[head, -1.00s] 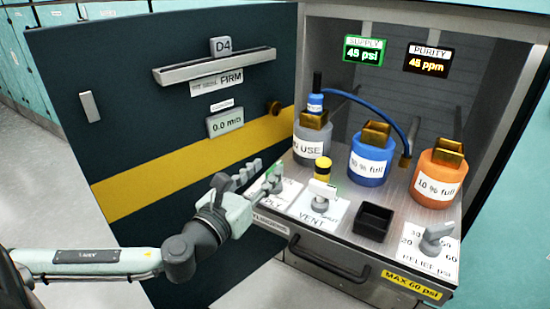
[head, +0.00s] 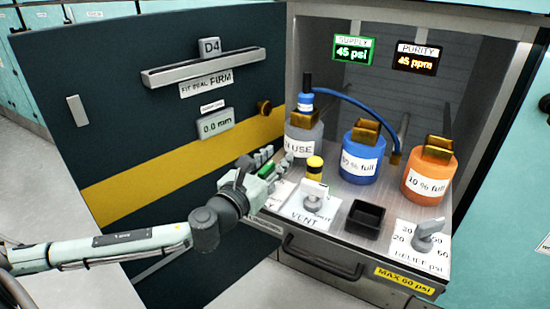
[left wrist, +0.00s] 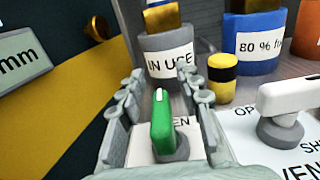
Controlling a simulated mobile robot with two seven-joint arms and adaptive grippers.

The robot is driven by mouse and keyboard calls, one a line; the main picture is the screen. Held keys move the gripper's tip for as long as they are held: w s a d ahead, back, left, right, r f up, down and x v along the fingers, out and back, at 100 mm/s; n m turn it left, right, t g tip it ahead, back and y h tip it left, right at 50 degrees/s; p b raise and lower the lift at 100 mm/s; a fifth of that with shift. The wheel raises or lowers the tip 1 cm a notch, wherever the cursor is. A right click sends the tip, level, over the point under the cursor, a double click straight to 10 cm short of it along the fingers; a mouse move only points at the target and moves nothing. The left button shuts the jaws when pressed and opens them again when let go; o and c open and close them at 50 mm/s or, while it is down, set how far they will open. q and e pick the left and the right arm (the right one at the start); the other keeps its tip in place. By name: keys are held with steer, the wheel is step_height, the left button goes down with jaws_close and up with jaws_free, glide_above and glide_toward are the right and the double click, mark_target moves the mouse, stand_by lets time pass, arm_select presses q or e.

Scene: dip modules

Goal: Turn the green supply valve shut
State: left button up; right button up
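The green supply valve handle (left wrist: 162,122) stands on a grey hub above a white label plate in the left wrist view. It points away from me, towards the grey bottle. My left gripper (left wrist: 166,92) is open, with one finger on each side of the handle and visible gaps between. In the head view my left gripper (head: 267,161) is over the supply plate and mostly hides the valve. The supply display (head: 353,48) reads 45 psi. My right gripper is not in view.
The white-handled vent valve (head: 315,196) and yellow-black cylinder (head: 314,169) stand close to the right. Behind are the grey bottle (head: 304,135), blue bottle (head: 361,160) and orange bottle (head: 428,180). A black bin (head: 366,219) and relief knob (head: 428,236) lie further right. The open door (head: 110,120) stands left.

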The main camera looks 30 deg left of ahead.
arm_select(q)
jaws_close()
stand_by(0.3)
